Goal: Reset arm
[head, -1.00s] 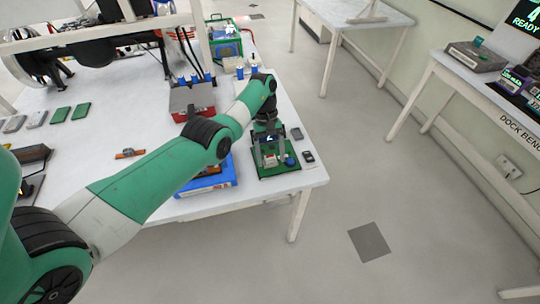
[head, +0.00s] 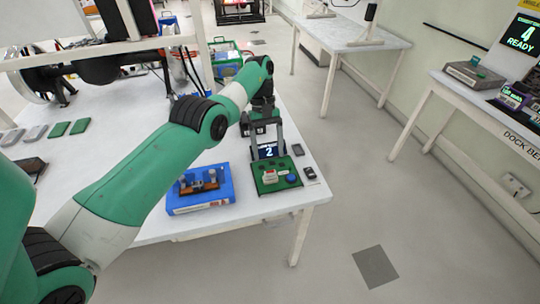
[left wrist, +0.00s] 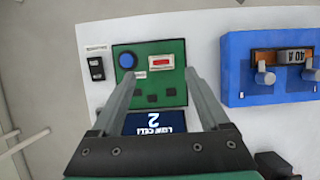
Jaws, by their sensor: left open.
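A green panel (head: 266,190) lies near the table's front right corner. It carries a blue round button (head: 291,178), a block with a red-marked window (left wrist: 161,62), and several small dark squares. A dark screen (head: 268,150) at its back edge shows a 2; it is upside down in the left wrist view (left wrist: 155,122). My left gripper (head: 267,150) is open and empty over the back of the panel. In the left wrist view its fingers (left wrist: 158,78) frame the panel's middle, with the blue button by the left fingertip. I cannot tell if they touch. My right gripper is not in view.
A blue tray (head: 185,208) with an orange part marked 40 A (left wrist: 283,58) stands left of the panel. A small black switch (head: 310,173) and a grey pad (head: 297,150) sit right of it. A dock bench (head: 450,110) stands far right.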

